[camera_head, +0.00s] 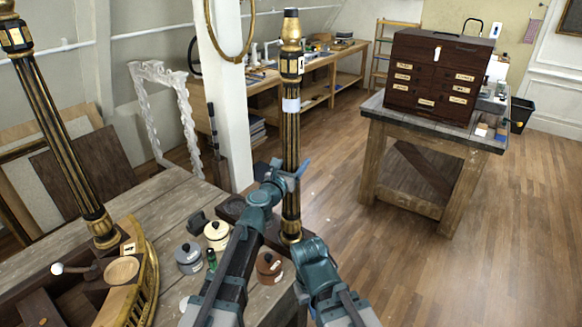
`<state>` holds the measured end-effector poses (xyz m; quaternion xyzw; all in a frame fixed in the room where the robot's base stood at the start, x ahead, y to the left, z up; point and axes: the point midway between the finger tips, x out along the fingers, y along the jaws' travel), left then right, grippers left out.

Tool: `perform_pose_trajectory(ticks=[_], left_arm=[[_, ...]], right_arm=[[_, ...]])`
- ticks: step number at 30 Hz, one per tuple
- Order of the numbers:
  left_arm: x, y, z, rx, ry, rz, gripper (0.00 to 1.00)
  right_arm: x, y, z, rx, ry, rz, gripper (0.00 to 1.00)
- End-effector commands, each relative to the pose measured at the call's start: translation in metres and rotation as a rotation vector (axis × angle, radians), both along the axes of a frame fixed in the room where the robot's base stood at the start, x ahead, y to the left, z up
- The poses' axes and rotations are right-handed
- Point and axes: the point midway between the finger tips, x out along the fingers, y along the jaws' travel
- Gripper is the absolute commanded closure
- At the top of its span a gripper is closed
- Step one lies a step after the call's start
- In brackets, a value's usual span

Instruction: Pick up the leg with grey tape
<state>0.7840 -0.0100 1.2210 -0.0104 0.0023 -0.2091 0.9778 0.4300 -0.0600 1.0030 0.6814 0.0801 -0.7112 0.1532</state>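A black and gilt fluted leg (291,135) stands upright in the middle of the view, with a pale grey band of tape (291,105) around its upper part. Its gilt foot is low, by the right end of the workbench.
The grey workbench (165,205) holds lidded pots (189,258), a brown pot (269,267) and a curved gilt piece (148,275). A white post (228,100) rises behind it. A table (437,128) with a dark drawer chest (437,75) stands at right. Open floor (480,250) lies at lower right.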

Motion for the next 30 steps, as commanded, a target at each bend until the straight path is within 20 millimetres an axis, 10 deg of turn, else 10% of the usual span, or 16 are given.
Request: perform_pose_trajectory(ticks=[5,30], left_arm=[[0.0,0.0,0.0,0.0,0.0,0.001,1.0],[0.0,0.0,0.052,-0.001,0.0,0.0,1.0]], right_arm=[[0.0,0.0,0.0,0.0,0.0,0.0,1.0],[0.0,0.0,0.051,0.0,0.0,-0.001,1.0]])
